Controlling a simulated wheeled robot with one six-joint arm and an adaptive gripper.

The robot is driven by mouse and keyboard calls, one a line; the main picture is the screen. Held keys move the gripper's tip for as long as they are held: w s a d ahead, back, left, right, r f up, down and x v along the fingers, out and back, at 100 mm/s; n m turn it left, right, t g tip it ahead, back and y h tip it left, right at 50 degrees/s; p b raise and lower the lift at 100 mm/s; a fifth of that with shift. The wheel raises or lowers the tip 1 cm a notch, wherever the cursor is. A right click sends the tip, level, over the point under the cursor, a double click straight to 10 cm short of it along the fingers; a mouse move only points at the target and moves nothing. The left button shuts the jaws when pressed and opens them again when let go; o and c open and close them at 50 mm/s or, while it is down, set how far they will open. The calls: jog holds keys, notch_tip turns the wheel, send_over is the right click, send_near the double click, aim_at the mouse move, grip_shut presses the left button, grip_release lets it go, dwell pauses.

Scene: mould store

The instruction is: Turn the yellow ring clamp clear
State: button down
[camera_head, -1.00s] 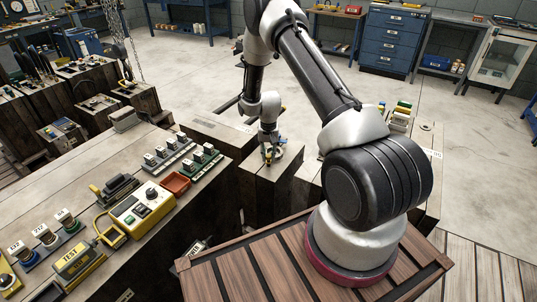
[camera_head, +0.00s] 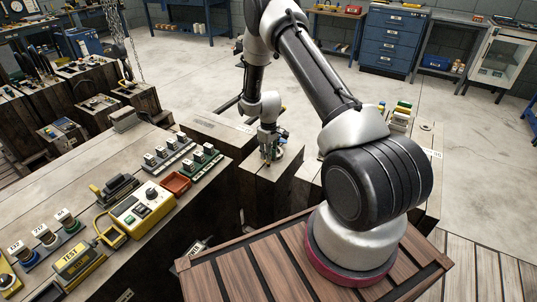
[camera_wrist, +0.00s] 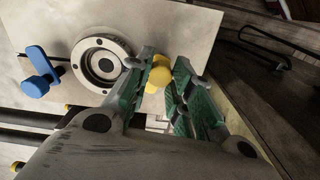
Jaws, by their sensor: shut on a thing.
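The yellow ring clamp (camera_wrist: 158,77) shows in the wrist view as a rounded yellow knob at the right side of a round metal ring (camera_wrist: 103,62). My gripper (camera_wrist: 167,66) has its green-padded fingers around the knob and is shut on it. Part of the clamp is hidden behind the fingers. A blue clamp (camera_wrist: 38,80) with a round knob stands apart on the left of the ring. In the head view my gripper (camera_head: 271,153) points down at the top of a block (camera_head: 268,185) in the middle; the clamp is too small to make out there.
A workbench (camera_head: 60,170) on the left carries a yellow test box (camera_head: 140,211), a red tray (camera_head: 175,181) and several small labelled parts. A wooden crate top (camera_head: 240,275) lies in front. The floor (camera_head: 210,80) behind the block is clear.

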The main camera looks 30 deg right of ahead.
jog(key=n, duration=0.4)
jog(key=shift+n, duration=0.4)
dwell(0.4)
jog(key=c, duration=1.2)
grip_release()
jog(key=shift+c, duration=0.2)
notch_tip(320, 180, up, 12)
